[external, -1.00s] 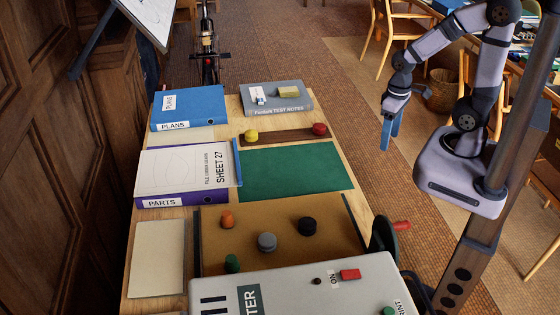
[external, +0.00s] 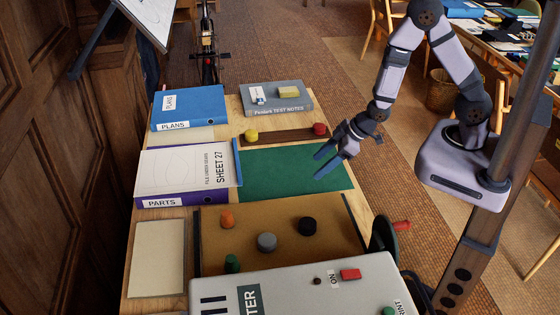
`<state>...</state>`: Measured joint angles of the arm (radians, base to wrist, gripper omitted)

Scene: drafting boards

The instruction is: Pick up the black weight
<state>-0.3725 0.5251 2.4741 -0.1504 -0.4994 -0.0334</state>
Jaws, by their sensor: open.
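The black weight (external: 307,226) is a short dark cylinder. It stands on the tan board (external: 279,213) near the board's right side, with the grey weight (external: 267,241) to its left and a little nearer the camera. My gripper (external: 319,165) is open and empty over the green mat (external: 265,180). Its fingers point left, and it is beyond the black weight in the picture, apart from it. Nothing hides the black weight.
An orange piece (external: 227,219) and a green piece (external: 232,263) also stand on the tan board. A grey machine (external: 290,295) fills the front. Binders (external: 187,172) line the left. A brown strip (external: 285,136) with yellow and red knobs lies behind the mat.

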